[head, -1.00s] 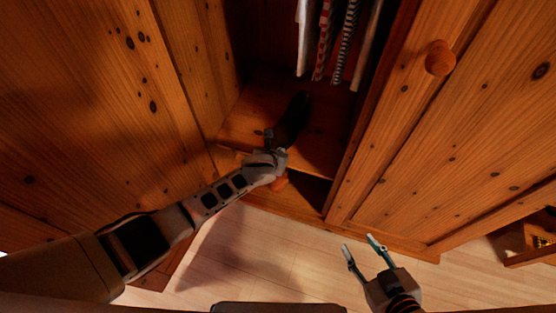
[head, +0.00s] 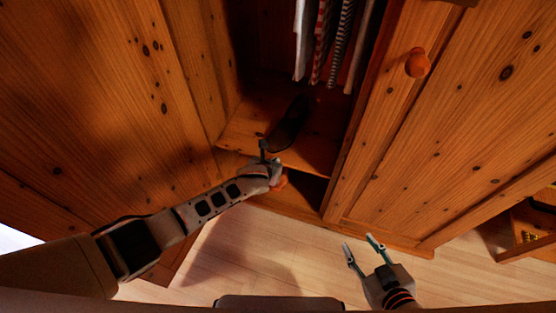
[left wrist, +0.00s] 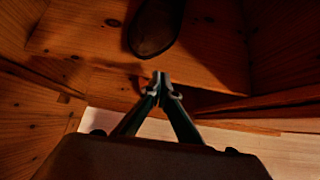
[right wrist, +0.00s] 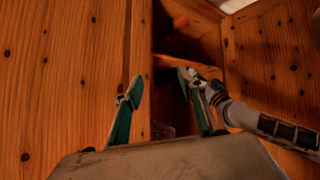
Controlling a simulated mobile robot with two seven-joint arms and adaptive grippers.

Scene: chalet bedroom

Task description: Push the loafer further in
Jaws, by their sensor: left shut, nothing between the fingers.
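The dark loafer (head: 289,124) lies on the wardrobe's wooden floor board (head: 318,140), toe end pointing into the wardrobe. In the left wrist view the near end of the loafer (left wrist: 155,30) shows at the top. My left gripper (head: 263,147) is at the front edge of the board, just short of the loafer. Its fingertips (left wrist: 161,80) are together and empty, with a small gap of bare wood between them and the loafer. My right gripper (head: 361,246) is open and empty above the room floor; its spread fingers (right wrist: 160,90) show in the right wrist view.
Several hanging garments (head: 333,40) are above the board at the back right. The wardrobe door with an orange knob (head: 417,64) stands to the right. An open dark gap lies below the board's front edge. The pale plank floor (head: 270,245) in front is clear.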

